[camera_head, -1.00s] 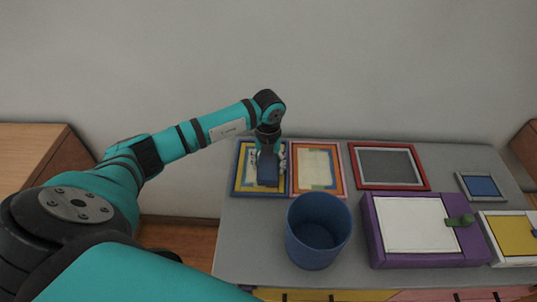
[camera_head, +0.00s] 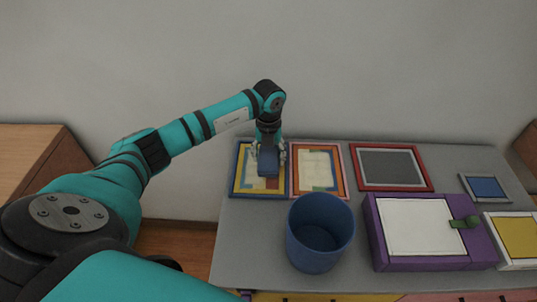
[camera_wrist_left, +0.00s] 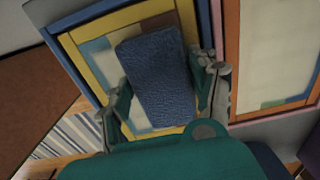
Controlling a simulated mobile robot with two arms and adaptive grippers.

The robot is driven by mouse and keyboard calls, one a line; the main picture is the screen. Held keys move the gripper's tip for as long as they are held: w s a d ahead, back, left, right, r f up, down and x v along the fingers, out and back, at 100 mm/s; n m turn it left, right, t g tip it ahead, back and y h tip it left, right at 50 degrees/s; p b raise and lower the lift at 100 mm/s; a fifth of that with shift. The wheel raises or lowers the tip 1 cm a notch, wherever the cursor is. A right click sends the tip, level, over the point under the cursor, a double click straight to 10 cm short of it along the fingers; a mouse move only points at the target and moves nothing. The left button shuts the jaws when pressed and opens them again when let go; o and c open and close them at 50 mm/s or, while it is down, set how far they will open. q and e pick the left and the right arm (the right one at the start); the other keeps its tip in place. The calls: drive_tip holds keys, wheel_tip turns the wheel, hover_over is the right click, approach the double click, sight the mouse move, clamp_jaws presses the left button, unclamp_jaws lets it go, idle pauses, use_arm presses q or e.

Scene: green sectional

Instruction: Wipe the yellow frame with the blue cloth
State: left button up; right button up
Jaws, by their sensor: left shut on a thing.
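The yellow frame (camera_head: 240,182) lies at the left end of the grey table top, with a blue outer edge and a patchwork picture inside. It fills much of the left wrist view (camera_wrist_left: 92,77). My left gripper (camera_head: 268,160) is over the frame, pointing down. It is shut on the blue cloth (camera_wrist_left: 157,75), a dark blue block-like piece between its fingers. In the head view the cloth (camera_head: 268,169) hides part of the picture. I cannot tell whether the cloth touches the frame. My right gripper is not in view.
An orange and pink frame (camera_head: 344,178) lies directly right of the yellow one. A blue bin (camera_head: 318,235) stands in front. A red frame (camera_head: 391,188), a small blue picture (camera_head: 486,188) and a purple box (camera_head: 380,245) are further right. A wall is behind.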

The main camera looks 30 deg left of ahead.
sight(268, 164)
use_arm(q)
drive_tip(key=shift+s+d+p, duration=0.5)
drive_tip(key=shift+s, duration=0.3)
drive_tip(key=shift+s+d+p, duration=0.45)
drive_tip(key=shift+s+p, duration=0.05)
drive_tip(key=shift+s, duration=0.25)
drive_tip(key=shift+w+a+f+b, duration=0.15)
drive_tip(key=shift+w+a+b, duration=0.15)
drive_tip(key=shift+w+b, duration=0.25)
drive_tip(key=shift+w+a+b, duration=0.4)
drive_tip(key=shift+w+b, duration=0.15)
drive_tip(key=shift+w, duration=0.05)
drive_tip(key=shift+w+a+b, duration=0.4)
drive_tip(key=shift+w+b, duration=0.15)
drive_tip(key=shift+w, duration=0.05)
drive_tip(key=shift+s+d+p, duration=0.35)
drive_tip(key=shift+s+p, duration=0.25)
drive_tip(key=shift+p, duration=0.2)
drive_tip(key=shift+s+d, duration=0.25)
drive_tip(key=shift+s, duration=0.15)
wheel_tip(268, 164, up, 9)
drive_tip(key=p, duration=0.7)
drive_tip(key=shift+w, duration=0.15)
